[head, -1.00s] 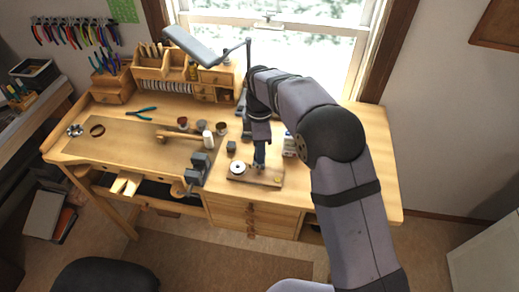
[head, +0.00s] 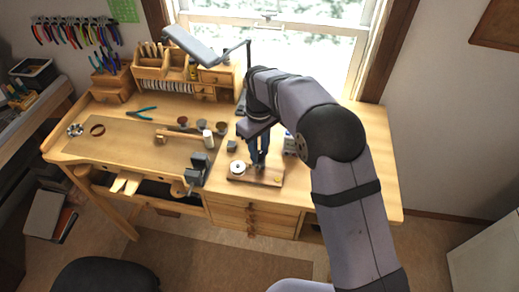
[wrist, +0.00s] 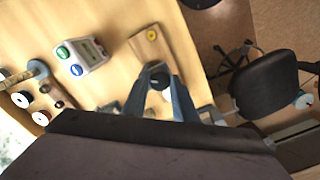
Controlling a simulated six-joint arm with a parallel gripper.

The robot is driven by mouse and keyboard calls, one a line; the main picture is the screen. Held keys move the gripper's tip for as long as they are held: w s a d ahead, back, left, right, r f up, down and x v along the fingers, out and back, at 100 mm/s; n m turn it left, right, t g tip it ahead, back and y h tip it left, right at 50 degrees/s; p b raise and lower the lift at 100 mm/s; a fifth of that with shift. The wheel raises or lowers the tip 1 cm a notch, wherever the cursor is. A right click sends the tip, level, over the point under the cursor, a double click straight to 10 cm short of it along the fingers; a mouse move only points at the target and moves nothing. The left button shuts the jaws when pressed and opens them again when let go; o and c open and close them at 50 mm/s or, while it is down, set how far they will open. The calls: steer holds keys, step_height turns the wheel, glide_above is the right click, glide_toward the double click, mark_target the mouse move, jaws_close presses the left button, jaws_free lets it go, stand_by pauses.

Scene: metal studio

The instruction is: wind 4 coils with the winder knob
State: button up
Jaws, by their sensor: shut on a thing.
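The winder's wooden base board (head: 262,180) lies on the right part of the workbench, with a white spool (head: 237,167) at its left end and a yellow spot at its right end. In the wrist view the board (wrist: 143,46) shows its yellow round piece (wrist: 152,34). My gripper (head: 257,163) points down over the middle of the board. In the wrist view its two blue-grey fingers (wrist: 160,84) are shut on the dark round winder knob (wrist: 159,79), one on each side. The fingers partly hide the knob, and the winding itself is too small to make out.
A white device (wrist: 85,54) with a green and a blue button stands close beside the board. A vise (head: 198,168), a mallet (head: 180,136) and small cups (head: 183,122) are to the left.

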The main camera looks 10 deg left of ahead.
steer(key=m, duration=0.4)
steer(key=shift+m, duration=0.3)
steer(key=m, duration=0.4)
steer(key=shift+m, duration=0.3)
steer(key=m, duration=0.4)
steer(key=shift+a+r+m, duration=0.1)
steer(key=shift+m, duration=2)
steer(key=o, duration=1)
steer(key=shift+o, duration=0.2)
